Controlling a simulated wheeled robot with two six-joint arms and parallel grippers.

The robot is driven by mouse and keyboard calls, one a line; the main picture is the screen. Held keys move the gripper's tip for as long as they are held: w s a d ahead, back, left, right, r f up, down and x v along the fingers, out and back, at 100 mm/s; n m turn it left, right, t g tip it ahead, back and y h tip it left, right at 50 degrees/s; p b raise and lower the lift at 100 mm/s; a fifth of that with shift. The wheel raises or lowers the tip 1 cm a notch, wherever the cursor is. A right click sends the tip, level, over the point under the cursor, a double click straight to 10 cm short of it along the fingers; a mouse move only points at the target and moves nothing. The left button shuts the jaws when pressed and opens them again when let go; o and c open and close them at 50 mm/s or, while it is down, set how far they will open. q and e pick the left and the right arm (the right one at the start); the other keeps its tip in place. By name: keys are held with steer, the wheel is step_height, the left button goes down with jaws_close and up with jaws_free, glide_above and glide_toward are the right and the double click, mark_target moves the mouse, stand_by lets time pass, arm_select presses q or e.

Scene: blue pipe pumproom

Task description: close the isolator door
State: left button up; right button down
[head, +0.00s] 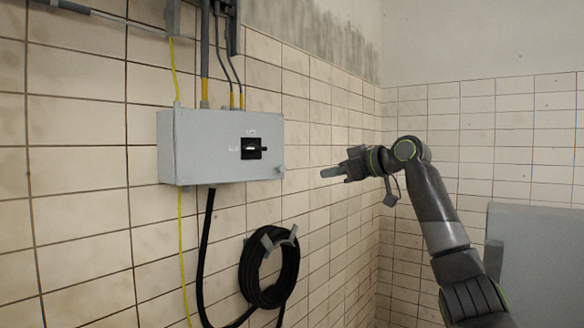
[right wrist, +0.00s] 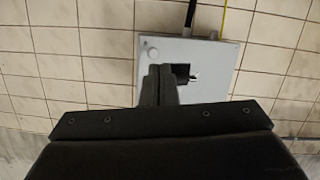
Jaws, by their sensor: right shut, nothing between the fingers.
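The grey isolator box (head: 195,150) is mounted on the tiled wall, left of centre in the head view. My left gripper is out of view.
A coiled black hose (head: 270,270) hangs on a wall hook below the box. Cables and a yellow wire run along the wall above and below it. A grey panel (head: 540,250) stands at the right. The space between box and gripper is clear.

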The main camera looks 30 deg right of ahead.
steer(key=s+a+r+m+h+p, duration=0.1)
steer(key=a+r+m+h, duration=0.15)
steer(key=m, duration=0.95)
steer(key=a+r+m+h, duration=0.1)
steer(key=m+h, duration=0.2)
steer(key=m, duration=0.9)
steer(key=r+p+x, duration=0.1)
steer(key=p+x, duration=0.9)
steer(key=x, duration=0.3)
steer(key=shift+w+a, duration=0.4)
steer(key=shift+w, duration=0.1)
steer(key=shift+y, duration=0.25)
